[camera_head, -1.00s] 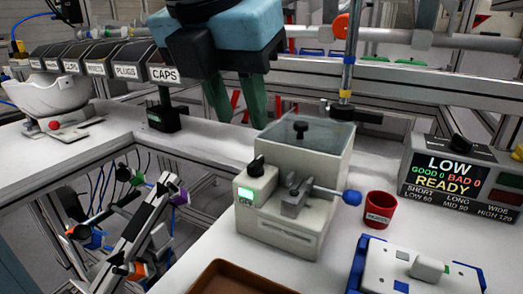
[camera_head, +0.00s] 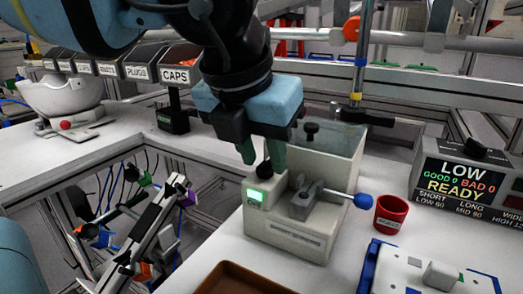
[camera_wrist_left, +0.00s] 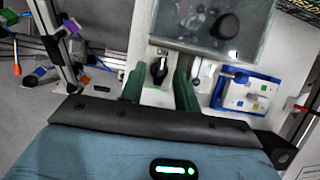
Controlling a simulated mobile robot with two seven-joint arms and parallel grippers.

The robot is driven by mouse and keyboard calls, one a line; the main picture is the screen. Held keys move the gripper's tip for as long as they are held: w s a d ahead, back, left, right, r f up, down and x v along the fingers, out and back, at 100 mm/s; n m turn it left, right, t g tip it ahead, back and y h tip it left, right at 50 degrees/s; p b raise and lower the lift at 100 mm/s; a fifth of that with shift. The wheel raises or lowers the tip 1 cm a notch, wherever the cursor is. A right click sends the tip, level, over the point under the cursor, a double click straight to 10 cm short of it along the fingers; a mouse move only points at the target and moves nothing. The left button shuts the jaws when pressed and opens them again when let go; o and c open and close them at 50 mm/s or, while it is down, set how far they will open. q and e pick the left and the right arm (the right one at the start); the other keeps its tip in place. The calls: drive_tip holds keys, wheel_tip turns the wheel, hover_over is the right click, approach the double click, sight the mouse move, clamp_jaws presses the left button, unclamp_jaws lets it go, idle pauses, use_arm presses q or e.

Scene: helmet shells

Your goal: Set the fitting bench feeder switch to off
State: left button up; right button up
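The bench feeder (camera_head: 300,235) is a pale box with a clear-walled hopper, a green lit panel (camera_head: 255,195) and a blue-tipped lever. Its black switch knob (camera_head: 262,168) stands on top, above the lit panel. My left gripper (camera_head: 261,158) points down from above, its two green fingers open around or just above the knob. In the left wrist view, the knob (camera_wrist_left: 158,70) shows between and a little beyond the open fingertips (camera_wrist_left: 157,78). I cannot tell whether they touch it. The knob's setting is not readable. My right gripper is not in view.
A red cup (camera_head: 391,213) and a blue-and-white fixture (camera_head: 430,268) stand right of the feeder. A display box (camera_head: 465,180) reads LOW and READY. A brown tray (camera_head: 240,280) lies in front. Labelled bins (camera_head: 140,72) and a white bowl (camera_head: 62,95) are at the back left.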

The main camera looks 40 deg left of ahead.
use_arm(q)
clamp_jaws()
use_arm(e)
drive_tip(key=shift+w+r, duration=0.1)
